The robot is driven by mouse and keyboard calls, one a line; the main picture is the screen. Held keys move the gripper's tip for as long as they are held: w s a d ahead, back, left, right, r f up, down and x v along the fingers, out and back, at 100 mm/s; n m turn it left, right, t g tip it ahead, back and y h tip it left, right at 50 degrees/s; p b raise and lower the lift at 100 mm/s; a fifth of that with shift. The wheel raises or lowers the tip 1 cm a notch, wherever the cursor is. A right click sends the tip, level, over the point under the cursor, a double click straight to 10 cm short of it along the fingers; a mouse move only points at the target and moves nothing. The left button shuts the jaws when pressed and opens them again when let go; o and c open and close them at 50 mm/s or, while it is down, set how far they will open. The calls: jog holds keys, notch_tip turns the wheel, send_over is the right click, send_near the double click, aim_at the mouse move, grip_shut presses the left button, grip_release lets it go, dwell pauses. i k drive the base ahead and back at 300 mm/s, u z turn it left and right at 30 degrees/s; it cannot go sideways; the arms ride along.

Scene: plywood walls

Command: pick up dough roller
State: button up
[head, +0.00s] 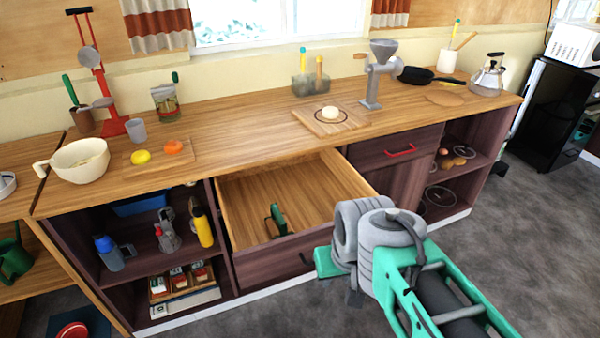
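A small dark-green object (277,219) stands in the open drawer (320,187), near its front left. It may be the dough roller, but it is too small and partly hidden by the drawer front to tell. No other clear dough roller shows. My gripper (328,263) is in front of the drawer's right side, to the right of the green object and apart from it in the picture. Only a green part of it shows; my grey wrist and arm hide the rest. I cannot see its fingers clearly or whether it holds anything.
The pulled-out drawer sticks out from under the wooden counter (235,142). On the counter are a board with dough (323,125), a grinder (377,75), a black pan (420,76) and a bowl (82,162). Open shelves flank the drawer. The floor (500,240) at right is clear.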

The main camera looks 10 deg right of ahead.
aim_at(276, 212)
jog(key=z, duration=0.05)
jog(key=k, duration=0.55)
jog(key=u, duration=1.2)
jog(key=i, duration=1.65)
jog(key=z, duration=0.75)
